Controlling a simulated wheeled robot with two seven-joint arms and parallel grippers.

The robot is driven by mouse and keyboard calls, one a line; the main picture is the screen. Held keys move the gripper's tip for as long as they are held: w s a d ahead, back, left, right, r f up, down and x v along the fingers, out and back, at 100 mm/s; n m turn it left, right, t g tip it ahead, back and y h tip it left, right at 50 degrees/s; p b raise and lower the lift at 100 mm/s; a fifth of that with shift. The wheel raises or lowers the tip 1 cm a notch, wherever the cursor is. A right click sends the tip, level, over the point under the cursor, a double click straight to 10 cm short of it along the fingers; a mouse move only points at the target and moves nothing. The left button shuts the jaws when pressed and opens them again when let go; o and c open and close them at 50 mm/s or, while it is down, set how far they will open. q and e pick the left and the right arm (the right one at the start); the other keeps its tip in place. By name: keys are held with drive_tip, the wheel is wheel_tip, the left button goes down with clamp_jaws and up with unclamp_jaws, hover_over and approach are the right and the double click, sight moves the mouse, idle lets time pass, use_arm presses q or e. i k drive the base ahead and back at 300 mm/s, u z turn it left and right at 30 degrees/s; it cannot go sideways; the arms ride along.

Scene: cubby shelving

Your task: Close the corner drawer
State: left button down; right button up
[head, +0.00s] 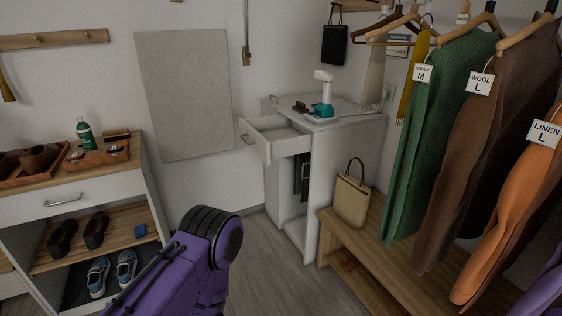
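The corner drawer (254,142) is white and stands pulled out of the white corner cabinet (336,165), towards the left. Its front panel carries a small metal handle, and its open inside looks empty from here. Below it the cabinet has an open space with dark items hanging inside. My purple arm with a black joint shows at the bottom, left of the middle, in front of and below the drawer and apart from it in the picture. Neither of my grippers shows in the head view.
A white device on a teal base (322,108) stands on the cabinet top. A bench (370,258) with a tan handbag (351,195) and hanging coats (432,140) fill the right. A shoe cabinet (90,186) stands at left. Grey floor (262,262) is clear between.

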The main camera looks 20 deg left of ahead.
sight(272, 138)
drive_tip(key=u, duration=0.55)
drive_tip(key=i, duration=0.6)
drive_tip(key=u, duration=0.65)
drive_tip(key=i, duration=0.85)
drive_tip(key=z, duration=0.3)
